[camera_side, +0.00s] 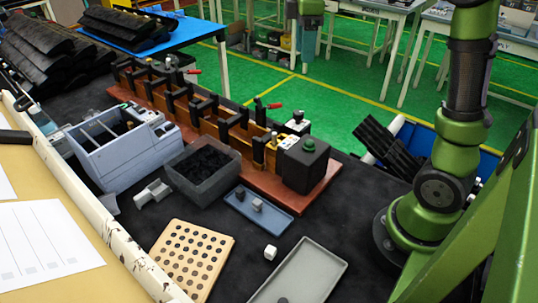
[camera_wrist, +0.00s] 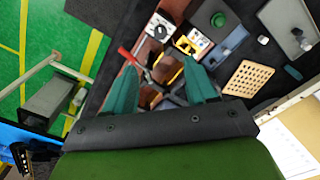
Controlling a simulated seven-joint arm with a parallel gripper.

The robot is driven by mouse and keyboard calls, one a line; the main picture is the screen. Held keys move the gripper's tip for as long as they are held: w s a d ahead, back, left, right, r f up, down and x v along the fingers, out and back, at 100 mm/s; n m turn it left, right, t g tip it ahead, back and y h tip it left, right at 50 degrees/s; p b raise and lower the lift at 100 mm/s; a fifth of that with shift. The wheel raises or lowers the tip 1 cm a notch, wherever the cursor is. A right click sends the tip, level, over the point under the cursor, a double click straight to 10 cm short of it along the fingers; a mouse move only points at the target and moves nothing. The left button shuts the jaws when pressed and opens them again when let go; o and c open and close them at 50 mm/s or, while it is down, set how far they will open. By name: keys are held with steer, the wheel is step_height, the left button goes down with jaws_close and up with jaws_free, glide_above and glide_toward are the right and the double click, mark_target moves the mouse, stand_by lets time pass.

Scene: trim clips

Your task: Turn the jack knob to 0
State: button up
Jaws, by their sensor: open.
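A small white block with a dark knob (camera_wrist: 160,27) stands at the end of the fixture in the wrist view. It appears to be the jack knob, and a white-topped part there also shows in the side view (camera_side: 298,122). The knob's setting is too small to read. A second white-faced piece with a yellow rim (camera_wrist: 190,42) is beside it. My gripper (camera_wrist: 160,88) has two teal fingers spread wide apart, with nothing held between them. The fingers appear above the fixture and apart from the knob. Fixture parts show between the fingers.
The fixture has a red-brown base (camera_side: 270,190) and several black posts. A black box with a green button (camera_side: 308,160) stands at its near end. A grey bin (camera_side: 203,185), blue tray (camera_side: 258,218), perforated tan board (camera_side: 190,262) and grey tray (camera_side: 310,262) lie in front.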

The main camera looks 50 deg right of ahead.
mark_target(300, 112)
step_height(300, 112, down, 17)
steer(key=shift+r, duration=0.1)
stand_by(0.3)
steer(key=shift+c, duration=0.3)
steer(key=c, duration=1)
